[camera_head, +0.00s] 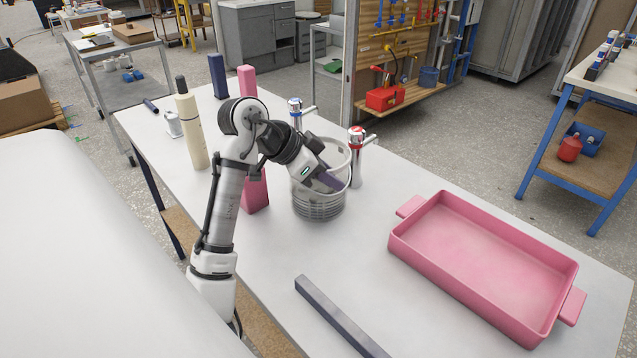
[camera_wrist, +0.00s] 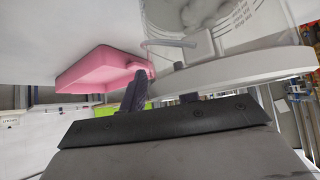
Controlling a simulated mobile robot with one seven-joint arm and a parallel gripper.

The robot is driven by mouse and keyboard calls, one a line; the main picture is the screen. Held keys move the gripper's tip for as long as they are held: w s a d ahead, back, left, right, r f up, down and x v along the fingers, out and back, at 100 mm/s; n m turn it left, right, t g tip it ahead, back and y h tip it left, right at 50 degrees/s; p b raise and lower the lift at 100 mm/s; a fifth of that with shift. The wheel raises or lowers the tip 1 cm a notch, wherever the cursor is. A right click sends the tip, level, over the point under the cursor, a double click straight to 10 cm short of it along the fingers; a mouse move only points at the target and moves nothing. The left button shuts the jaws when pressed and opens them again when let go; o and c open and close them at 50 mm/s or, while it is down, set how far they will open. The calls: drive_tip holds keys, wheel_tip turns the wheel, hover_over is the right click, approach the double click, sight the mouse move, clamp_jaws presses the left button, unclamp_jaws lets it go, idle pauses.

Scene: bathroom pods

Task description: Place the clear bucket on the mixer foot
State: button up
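The clear bucket (camera_head: 318,207) is see-through with a ridged lower wall. It appears upright on the white table. In the wrist view its marked wall and pale rim (camera_wrist: 240,72) fill the upper right. My gripper (camera_head: 329,180) is at the bucket in the head view and overlaps its upper part. In the wrist view the two dark fingers of my gripper (camera_wrist: 162,95) stand apart at the rim, which partly covers the right one. I cannot tell whether they touch it. A red-marked mixer tap (camera_head: 357,165) and a blue-marked one (camera_head: 296,113) stand close by. I cannot tell which part is the mixer foot.
A pink tray (camera_head: 415,240) with handles lies at the right. A dark bar (camera_head: 338,315) lies in front. A cream bottle (camera_head: 192,130), a pink block (camera_head: 254,195) and a dark blue block (camera_head: 218,76) stand left and behind. Free table lies between the bucket and bar.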

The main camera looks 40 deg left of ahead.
clamp_jaws()
idle(1.4)
